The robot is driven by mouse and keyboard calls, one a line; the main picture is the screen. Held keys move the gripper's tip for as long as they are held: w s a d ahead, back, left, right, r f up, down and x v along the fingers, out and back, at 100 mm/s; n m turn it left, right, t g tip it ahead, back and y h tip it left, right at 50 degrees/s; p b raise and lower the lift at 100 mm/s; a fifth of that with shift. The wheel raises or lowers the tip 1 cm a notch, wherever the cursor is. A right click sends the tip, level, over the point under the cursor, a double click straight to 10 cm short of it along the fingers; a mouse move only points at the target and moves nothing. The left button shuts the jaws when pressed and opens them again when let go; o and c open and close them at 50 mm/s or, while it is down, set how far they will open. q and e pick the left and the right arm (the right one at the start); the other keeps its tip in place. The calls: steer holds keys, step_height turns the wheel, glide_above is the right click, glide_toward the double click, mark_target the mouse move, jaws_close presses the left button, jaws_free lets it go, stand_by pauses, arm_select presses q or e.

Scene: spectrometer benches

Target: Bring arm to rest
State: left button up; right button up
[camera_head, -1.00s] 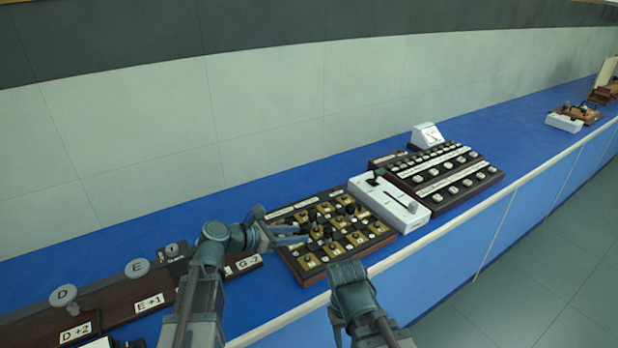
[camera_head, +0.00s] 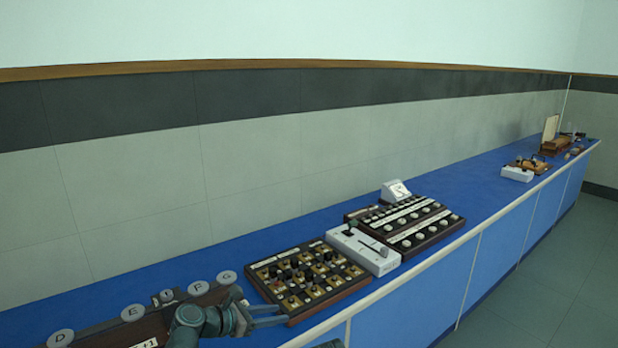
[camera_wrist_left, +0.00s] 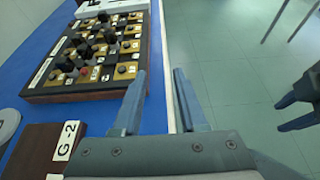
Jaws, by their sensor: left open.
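My left gripper (camera_head: 283,314) shows at the bottom of the head view, beside the front of the dark board with brass plates and black knobs (camera_head: 306,281). In the left wrist view its two fingers (camera_wrist_left: 160,96) stand apart with nothing between them, over the bench's front edge. The knob board (camera_wrist_left: 95,50) lies beyond them to the left, apart from the fingertips. Part of my right gripper (camera_wrist_left: 285,116) shows at the right edge of the left wrist view, over the floor; it is cut off. It holds nothing that I can see.
On the blue bench (camera_head: 480,180) stand a white slider box (camera_head: 362,250), a dark panel of knobs (camera_head: 412,224) and a white meter (camera_head: 396,191). A dark rail with round lettered discs (camera_head: 133,313) is at lower left. The floor (camera_head: 540,270) at right is clear.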

arm_select(q)
steer(key=s+d+f+m+g+y+p, duration=0.1)
steer(key=s+d+f+m+g+y, duration=0.25)
steer(key=s+m, duration=0.35)
steer(key=s+d+f+m+g+y+p, duration=0.2)
steer(key=s+d+f+m+g, duration=0.15)
steer(key=s+m, duration=0.4)
steer(key=s+a+f+m+g+y+p, duration=0.1)
steer(key=s+a+m+y, duration=0.3)
steer(key=m, duration=1)
steer(key=shift+s+f+y+p, duration=0.4)
steer(key=shift+s+y, duration=0.7)
steer(key=shift+y, duration=0.35)
arm_select(e)
steer(key=shift+s+r, duration=0.2)
steer(key=shift+r, duration=2.1)
arm_select(q)
steer(key=shift+m, duration=0.25)
